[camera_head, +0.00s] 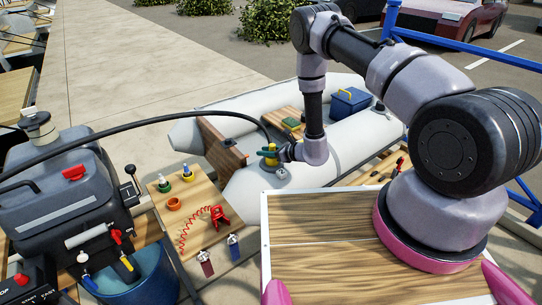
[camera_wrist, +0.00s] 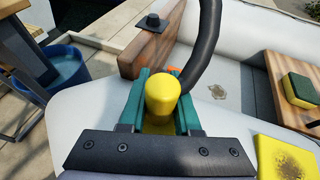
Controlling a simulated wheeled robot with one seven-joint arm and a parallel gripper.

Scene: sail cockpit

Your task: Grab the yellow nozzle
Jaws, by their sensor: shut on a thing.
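The yellow nozzle (camera_head: 271,149) is at the end of the long black hose, over the near part of the grey inflatable boat (camera_head: 240,195). In the wrist view the yellow nozzle (camera_wrist: 162,95) stands between the two green fingers of my gripper (camera_wrist: 158,78), which are closed on its sides. My gripper (camera_head: 268,155) also shows in the head view, small and partly hidden by the nozzle. The nozzle's lower end is hidden, so I cannot tell whether it touches the boat.
The black hose (camera_head: 150,119) arches from the grey pump machine (camera_head: 60,190) to the nozzle. A brown wooden board (camera_head: 222,152) stands across the boat close by. A blue box (camera_head: 350,102) and a sponge (camera_wrist: 301,88) lie farther right. A small table (camera_head: 160,192) holds coloured fittings.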

